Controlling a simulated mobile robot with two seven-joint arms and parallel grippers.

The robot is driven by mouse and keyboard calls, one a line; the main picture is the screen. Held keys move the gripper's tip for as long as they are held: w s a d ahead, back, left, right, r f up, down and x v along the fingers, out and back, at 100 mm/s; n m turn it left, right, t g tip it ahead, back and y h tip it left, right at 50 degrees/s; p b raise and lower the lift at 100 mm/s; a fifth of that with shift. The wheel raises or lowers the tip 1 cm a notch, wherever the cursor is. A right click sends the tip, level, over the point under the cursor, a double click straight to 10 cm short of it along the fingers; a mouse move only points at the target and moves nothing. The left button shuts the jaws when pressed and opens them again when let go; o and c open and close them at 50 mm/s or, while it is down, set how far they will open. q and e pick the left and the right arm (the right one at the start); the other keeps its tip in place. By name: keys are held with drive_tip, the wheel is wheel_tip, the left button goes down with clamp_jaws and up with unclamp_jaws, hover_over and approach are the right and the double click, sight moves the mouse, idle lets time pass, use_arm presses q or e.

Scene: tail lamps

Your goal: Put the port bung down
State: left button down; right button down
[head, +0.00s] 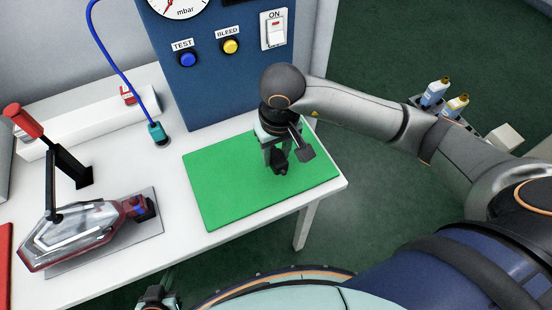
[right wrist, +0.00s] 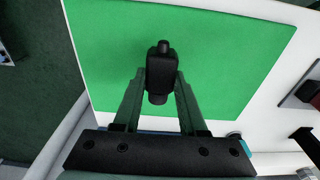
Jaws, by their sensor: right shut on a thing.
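The port bung (right wrist: 160,69) is a small black stepped plug. It sits between the fingertips of my right gripper (right wrist: 161,78), which is shut on it. In the head view the right gripper (head: 277,158) points down over the right part of the green mat (head: 225,185), with the dark bung (head: 279,166) at its tips. The mat also fills much of the right wrist view (right wrist: 230,60). I cannot tell whether the bung touches the mat. My left gripper (head: 156,297) shows only partly at the bottom edge, away from the bung.
A tail lamp (head: 80,235) lies on a grey plate at left, beside a red-handled clamp (head: 24,121). A blue panel (head: 215,80) with a gauge and buttons stands behind the mat. A blue hose ends in a teal connector (head: 157,134). The mat's left part is clear.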

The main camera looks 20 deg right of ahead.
sight(277, 156)
wheel_tip(277, 156, down, 3)
idle(0.3)
drive_tip(key=shift+f, duration=0.3)
drive_tip(key=shift+c, duration=2.3)
unclamp_jaws()
drive_tip(key=shift+r, duration=0.1)
drive_tip(key=shift+r, duration=0.5)
drive_tip(key=r, duration=0.7)
drive_tip(key=s+r, duration=0.1)
drive_tip(key=r, duration=0.3)
drive_tip(key=shift+r, duration=0.2)
